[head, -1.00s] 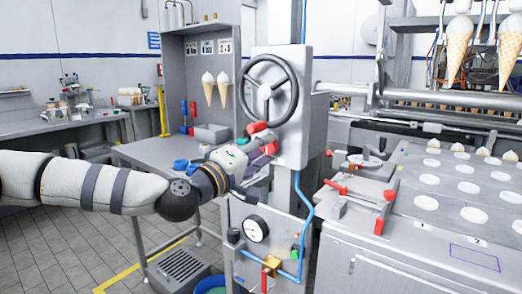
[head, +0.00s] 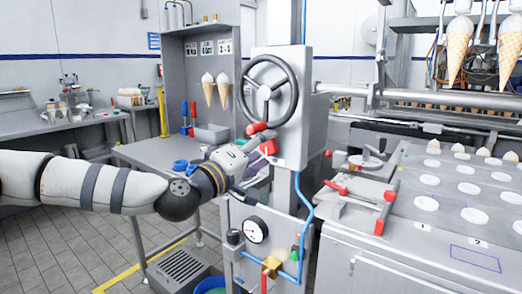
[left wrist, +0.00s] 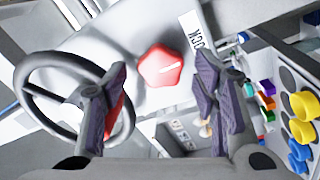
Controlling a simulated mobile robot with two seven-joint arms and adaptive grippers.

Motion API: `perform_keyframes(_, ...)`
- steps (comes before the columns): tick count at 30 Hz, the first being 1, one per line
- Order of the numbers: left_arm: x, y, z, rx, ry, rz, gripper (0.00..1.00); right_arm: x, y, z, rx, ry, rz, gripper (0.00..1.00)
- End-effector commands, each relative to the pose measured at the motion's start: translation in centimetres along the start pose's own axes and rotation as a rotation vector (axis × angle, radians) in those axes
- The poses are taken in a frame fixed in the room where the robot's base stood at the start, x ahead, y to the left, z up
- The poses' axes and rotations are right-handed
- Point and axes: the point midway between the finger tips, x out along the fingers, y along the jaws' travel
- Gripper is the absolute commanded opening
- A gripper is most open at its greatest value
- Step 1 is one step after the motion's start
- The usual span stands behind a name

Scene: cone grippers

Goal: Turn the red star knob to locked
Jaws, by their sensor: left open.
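The red star knob (left wrist: 160,66) sits on a pale panel in the left wrist view, with a white pointer line running to the right. A white label (left wrist: 194,32) beside it shows letters like "OCK"; the rest cannot be read. My left gripper (left wrist: 162,78) is open, with one finger on each side of the knob in that view. I cannot tell whether the fingers touch it. In the head view my left gripper (head: 258,166) is at the panel's lower left, and the knob (head: 268,147) is partly hidden behind it. My right gripper is not in view.
A grey handwheel (head: 271,90) is just above the knob, with a red grip (head: 257,128) at its lower rim. A pressure gauge (head: 255,229) and blue pipe are below. A steel bench with red levers (head: 337,187) stands to the right.

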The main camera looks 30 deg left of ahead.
Motion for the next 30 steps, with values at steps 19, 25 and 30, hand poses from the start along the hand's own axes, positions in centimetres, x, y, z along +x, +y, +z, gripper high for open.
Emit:
perform_keyframes(19, -7.3, -0.1, 0.0, -0.005, 0.001, -0.001, 0.54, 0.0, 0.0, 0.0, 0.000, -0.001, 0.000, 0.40)
perform_keyframes(25, -7.5, 0.0, 0.0, 0.000, -0.001, 0.001, 0.54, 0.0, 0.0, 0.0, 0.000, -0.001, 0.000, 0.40)
perform_keyframes(30, -7.5, 0.0, 0.0, 0.000, -0.001, 0.000, 0.54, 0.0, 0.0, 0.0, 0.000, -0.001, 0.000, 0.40)
